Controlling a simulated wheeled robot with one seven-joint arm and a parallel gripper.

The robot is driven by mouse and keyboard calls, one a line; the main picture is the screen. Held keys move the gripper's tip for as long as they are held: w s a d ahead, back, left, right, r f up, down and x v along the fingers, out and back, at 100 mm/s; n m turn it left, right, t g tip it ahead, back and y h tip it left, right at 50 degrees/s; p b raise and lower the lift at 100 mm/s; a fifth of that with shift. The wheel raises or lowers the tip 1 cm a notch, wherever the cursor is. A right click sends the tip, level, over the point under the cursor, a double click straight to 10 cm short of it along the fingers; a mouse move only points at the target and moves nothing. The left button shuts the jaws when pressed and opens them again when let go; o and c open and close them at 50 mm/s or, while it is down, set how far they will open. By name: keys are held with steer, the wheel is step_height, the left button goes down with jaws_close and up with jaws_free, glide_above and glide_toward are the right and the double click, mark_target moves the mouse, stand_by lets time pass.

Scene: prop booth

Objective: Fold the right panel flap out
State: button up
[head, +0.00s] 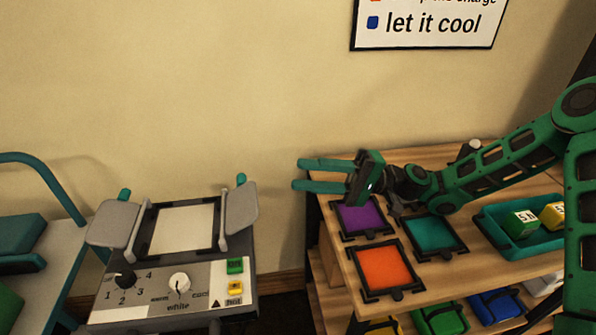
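The light panel (183,229) is a grey control box with a pale square face at the lower left. Its right flap (241,208) is a grey plate at the right edge of the face, tilted up, with a teal knob at its top. The left flap (113,223) is a similar plate at the left edge. My gripper (298,174) points left, above the wooden shelf's left edge, to the right of and apart from the right flap. Its two green fingers are spread, with nothing visible between them.
The box front has dials and green and yellow buttons (235,267). The wooden shelf (420,300) holds purple (362,217), teal (435,234) and orange (384,267) framed squares, and a teal tray (495,229) with cubes. A gap separates panel and shelf. A teal-railed cart (62,262) stands left.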

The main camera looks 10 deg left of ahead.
steer(key=shift+r+v, duration=0.25)
steer(key=shift+v, duration=0.8)
steer(key=c, duration=0.3)
steer(key=m+t, duration=0.3)
steer(key=t, duration=0.3)
glide_toward(238, 178)
steer(key=w+a, duration=0.1)
steer(key=a, duration=0.4)
steer(key=s+a+t+h, duration=0.1)
steer(key=a, duration=0.3)
steer(key=a+m+t, duration=0.1)
steer(key=a, duration=0.3)
steer(key=shift+s+a+f, duration=0.15)
steer(key=shift+s+a, duration=0.05)
steer(key=shift+a, duration=0.05)
jaws_close()
